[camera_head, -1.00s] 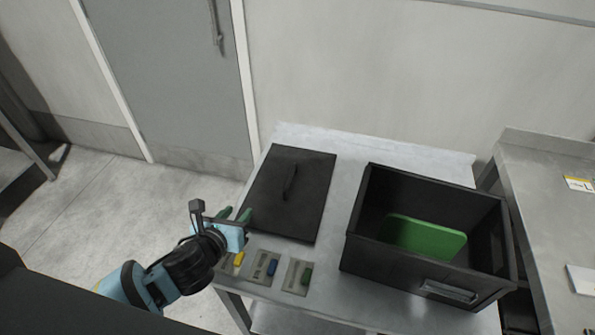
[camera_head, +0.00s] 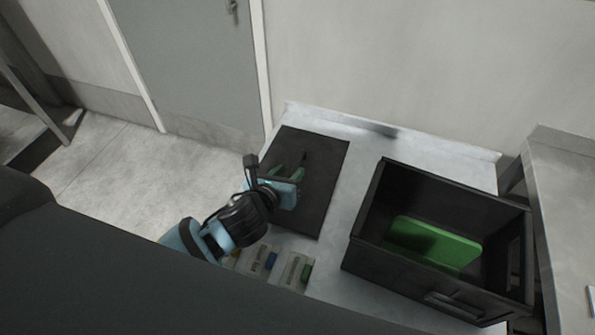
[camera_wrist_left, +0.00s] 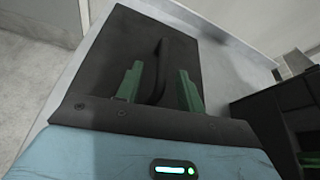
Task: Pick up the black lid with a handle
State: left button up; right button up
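The black lid (camera_head: 318,200) lies flat on the metal table, left of a black bin. Its raised handle (camera_head: 304,158) shows partly behind my left gripper. My left gripper (camera_head: 288,172) is over the lid with its green fingers apart, pointing toward the handle. In the left wrist view the lid (camera_wrist_left: 125,50) fills the middle, and its dark handle (camera_wrist_left: 160,68) shows in the gap between the two fingers of the left gripper (camera_wrist_left: 158,80). I cannot tell whether the fingers are level with the handle or above it. My right gripper is out of view.
The black bin (camera_head: 368,215) with a green board (camera_head: 435,243) inside stands right of the lid. A wall closes off the back. Another metal table (camera_head: 565,190) stands at the right.

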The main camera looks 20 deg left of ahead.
aim_at(294, 166)
pick_arm(q)
jog(key=shift+x, duration=2.55)
jog(key=shift+d+r, duration=0.1)
jog(key=shift+r, duration=0.1)
jog(key=shift+c, duration=0.4)
grip_shut()
